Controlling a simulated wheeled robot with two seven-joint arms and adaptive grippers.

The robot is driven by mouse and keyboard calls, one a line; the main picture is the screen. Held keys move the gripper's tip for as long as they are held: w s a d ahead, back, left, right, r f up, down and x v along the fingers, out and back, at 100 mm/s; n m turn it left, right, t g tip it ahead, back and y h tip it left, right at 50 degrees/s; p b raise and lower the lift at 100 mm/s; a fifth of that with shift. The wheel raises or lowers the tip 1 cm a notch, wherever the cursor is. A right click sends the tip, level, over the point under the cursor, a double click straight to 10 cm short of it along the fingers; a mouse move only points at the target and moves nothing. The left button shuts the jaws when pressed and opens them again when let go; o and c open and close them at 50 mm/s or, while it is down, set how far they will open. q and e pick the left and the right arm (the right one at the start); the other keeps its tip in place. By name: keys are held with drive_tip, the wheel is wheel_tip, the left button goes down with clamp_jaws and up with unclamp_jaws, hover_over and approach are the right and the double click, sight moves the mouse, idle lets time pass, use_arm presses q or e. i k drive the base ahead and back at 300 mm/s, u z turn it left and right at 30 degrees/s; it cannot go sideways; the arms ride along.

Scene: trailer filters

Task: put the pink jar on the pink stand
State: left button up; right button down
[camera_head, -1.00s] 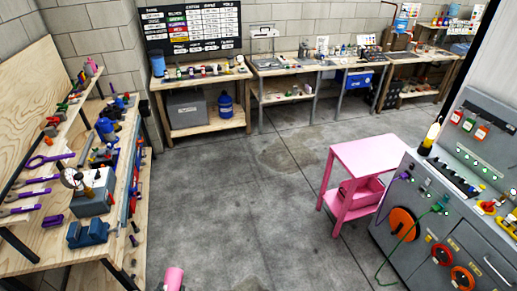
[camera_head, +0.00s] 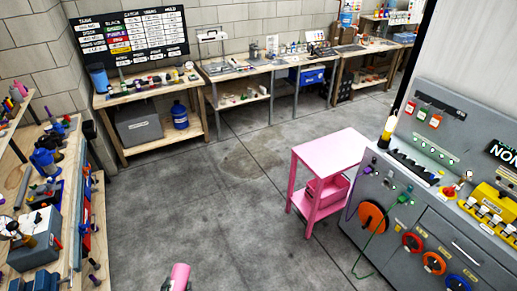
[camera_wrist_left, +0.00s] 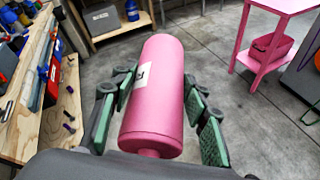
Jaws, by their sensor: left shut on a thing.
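The pink jar (camera_wrist_left: 156,95), a cylinder with a white label, is between the green-padded fingers of my left gripper (camera_wrist_left: 160,92) in the left wrist view. The gripper is shut on it. In the head view only the jar's end (camera_head: 180,276) shows at the bottom edge, and the gripper is mostly out of frame. The pink stand (camera_head: 333,152) is a small table with a clear flat top, ahead and to the right, apart from the jar. Its corner also shows in the left wrist view (camera_wrist_left: 285,5). My right gripper is not in view.
A pink bin (camera_head: 327,190) sits on the stand's lower shelf. A grey control cabinet (camera_head: 400,245) with orange wheels stands close to the stand's right. A cluttered workbench (camera_head: 95,205) is at left, more benches along the back wall. The concrete floor (camera_head: 215,215) between is clear.

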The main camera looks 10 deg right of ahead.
sight(335, 154)
drive_tip(key=i, duration=3.8)
drive_tip(key=z, duration=3.35)
